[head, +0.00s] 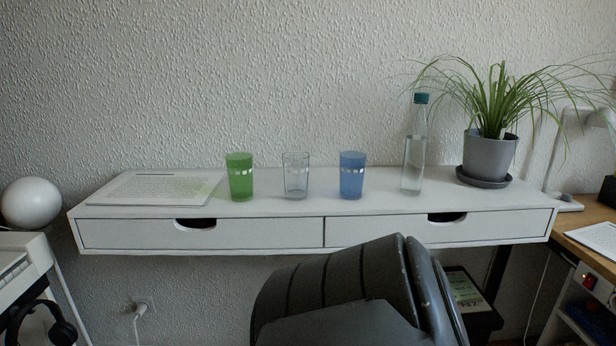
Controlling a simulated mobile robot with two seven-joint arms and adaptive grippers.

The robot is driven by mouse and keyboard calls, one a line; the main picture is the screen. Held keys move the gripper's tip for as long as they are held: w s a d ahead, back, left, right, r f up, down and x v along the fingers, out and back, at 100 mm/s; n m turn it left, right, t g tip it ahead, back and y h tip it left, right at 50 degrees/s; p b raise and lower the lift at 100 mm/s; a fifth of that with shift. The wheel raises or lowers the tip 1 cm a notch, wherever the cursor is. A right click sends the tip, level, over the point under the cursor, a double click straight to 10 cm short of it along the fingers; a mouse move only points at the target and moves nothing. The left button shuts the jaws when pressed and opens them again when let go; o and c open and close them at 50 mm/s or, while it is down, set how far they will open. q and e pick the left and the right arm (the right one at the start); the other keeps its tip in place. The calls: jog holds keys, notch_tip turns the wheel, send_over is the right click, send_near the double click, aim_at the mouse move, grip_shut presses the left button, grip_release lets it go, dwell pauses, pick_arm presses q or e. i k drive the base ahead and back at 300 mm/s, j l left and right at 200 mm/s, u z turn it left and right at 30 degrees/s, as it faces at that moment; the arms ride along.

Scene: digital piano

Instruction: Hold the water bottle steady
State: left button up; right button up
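The water bottle (414,150) is clear glass with a dark teal cap. It stands upright on the right part of a white shelf desk (290,209), and nothing touches it. To its left stand a blue glass (352,176), a clear glass (296,176) and a green glass (240,177), all upright. Neither of my grippers is in view.
A potted plant (490,155) stands right of the bottle, its leaves reaching close to the cap. Papers (155,188) lie at the desk's left. A dark padded chair (340,285) blocks the front middle. A white ball lamp (31,203) is far left.

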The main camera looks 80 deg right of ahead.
aim_at(418, 128)
jog(key=z, duration=2.4)
